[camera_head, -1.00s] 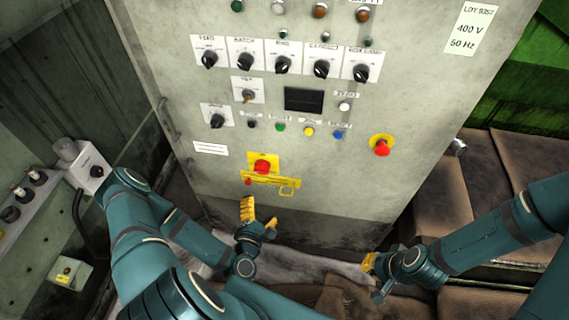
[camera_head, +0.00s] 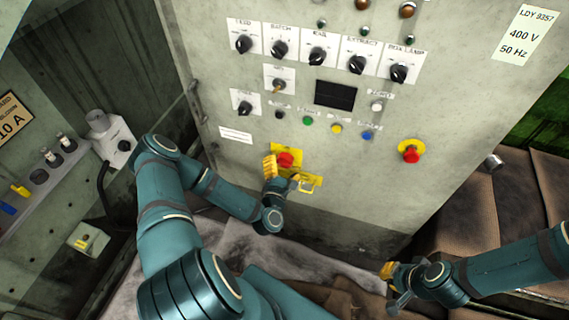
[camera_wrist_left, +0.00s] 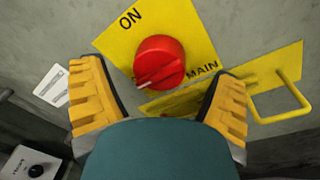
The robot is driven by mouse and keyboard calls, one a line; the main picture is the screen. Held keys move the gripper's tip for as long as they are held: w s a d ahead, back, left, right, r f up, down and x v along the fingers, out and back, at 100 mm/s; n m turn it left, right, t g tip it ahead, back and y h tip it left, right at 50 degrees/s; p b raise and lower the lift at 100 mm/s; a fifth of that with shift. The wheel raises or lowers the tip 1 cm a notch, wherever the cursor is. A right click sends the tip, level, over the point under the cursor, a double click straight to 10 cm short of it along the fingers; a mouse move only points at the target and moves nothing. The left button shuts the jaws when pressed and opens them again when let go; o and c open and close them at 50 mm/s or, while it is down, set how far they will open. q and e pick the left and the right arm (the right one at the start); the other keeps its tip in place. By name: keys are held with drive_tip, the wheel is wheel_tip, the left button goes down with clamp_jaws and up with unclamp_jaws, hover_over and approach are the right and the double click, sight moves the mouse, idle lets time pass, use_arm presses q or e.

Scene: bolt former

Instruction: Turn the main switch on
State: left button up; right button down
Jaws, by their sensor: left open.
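The main switch is a red rotary knob (camera_head: 285,159) on a yellow plate low on the grey cabinet front. In the left wrist view the red knob (camera_wrist_left: 159,62) has a pale pointer line toward its lower left, and the plate (camera_wrist_left: 187,22) reads ON and MAIN. My left gripper (camera_head: 283,170) is open at the switch. In the left wrist view its yellow fingers (camera_wrist_left: 160,100) stand apart, either side of and below the knob; I cannot tell whether they touch anything. My right gripper (camera_head: 388,275) is low at the right, away from the switch; its jaws are too small to judge.
A yellow hasp with a loop (camera_wrist_left: 280,100) sticks out right of the knob. A red emergency button (camera_head: 410,152) is further right. Rows of black selector knobs (camera_head: 320,60) and coloured buttons lie above. A grey box with a knob (camera_head: 118,140) is at the left.

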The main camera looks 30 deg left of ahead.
use_arm(q)
drive_tip(key=shift+x, duration=0.9)
drive_tip(key=c, duration=1.3)
drive_tip(key=shift+o, duration=0.2)
